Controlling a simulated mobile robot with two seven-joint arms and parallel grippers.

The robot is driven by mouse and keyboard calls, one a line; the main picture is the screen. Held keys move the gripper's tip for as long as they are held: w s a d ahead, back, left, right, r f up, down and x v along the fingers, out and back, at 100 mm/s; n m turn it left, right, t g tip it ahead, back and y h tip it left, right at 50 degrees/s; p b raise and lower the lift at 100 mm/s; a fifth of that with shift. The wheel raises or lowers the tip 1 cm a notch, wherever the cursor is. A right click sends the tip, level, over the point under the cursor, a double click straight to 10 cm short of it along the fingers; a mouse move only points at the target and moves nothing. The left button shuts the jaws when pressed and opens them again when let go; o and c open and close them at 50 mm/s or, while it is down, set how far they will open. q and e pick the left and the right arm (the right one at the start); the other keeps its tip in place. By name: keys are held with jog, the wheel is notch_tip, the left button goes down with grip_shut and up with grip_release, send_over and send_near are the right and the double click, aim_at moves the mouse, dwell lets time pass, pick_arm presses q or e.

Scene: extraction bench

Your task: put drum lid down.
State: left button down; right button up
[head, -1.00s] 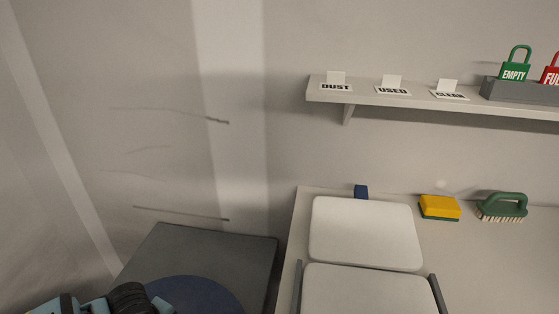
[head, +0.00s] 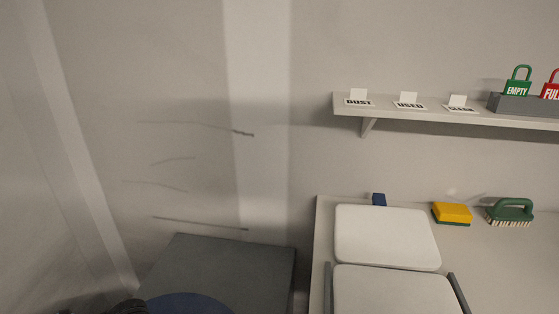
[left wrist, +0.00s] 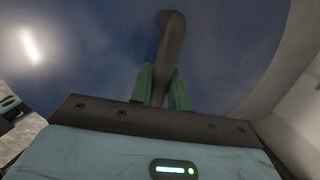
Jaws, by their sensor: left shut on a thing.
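The drum lid (head: 192,305) is a dark blue disc at the bottom left of the head view, cut by the lower edge. It lies in front of a dark grey flat surface (head: 235,268); I cannot tell whether it touches it. In the left wrist view the lid (left wrist: 90,55) fills most of the picture. Its dark bar handle (left wrist: 172,35) stands between the green fingers of my left gripper (left wrist: 162,84), which is shut on it. In the head view, only a dark bit of my left arm shows at the bottom edge. My right gripper is not in view.
A pale bench with two light grey panels (head: 388,236), a yellow sponge (head: 452,213) and a green brush (head: 510,211) stands right of the grey surface. Above it is a wall shelf (head: 420,112) with label cards and padlocks. The wall closes off the back.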

pick_arm(q)
jog(key=s+d+r+n+g+p, duration=0.1)
jog(key=s+d+r+n+p, duration=0.1)
jog(key=r+n, duration=0.8)
jog(key=s+d+r+n+g+y+p, duration=0.1)
jog(key=s+d+r+n+g+p, duration=0.1)
jog(key=r+n, duration=0.8)
jog(key=s+d+r+p, duration=0.1)
jog(key=s+r+p, duration=0.1)
jog(key=r, duration=0.3)
jog(key=shift+s+d+r+n, duration=0.3)
jog(key=shift+s+d+n, duration=0.1)
jog(key=shift+s, duration=0.1)
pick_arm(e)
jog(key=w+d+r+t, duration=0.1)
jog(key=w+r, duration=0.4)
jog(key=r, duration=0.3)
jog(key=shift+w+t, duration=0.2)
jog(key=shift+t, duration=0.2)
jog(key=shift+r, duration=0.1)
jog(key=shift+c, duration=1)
pick_arm(q)
jog(key=shift+a, duration=0.15)
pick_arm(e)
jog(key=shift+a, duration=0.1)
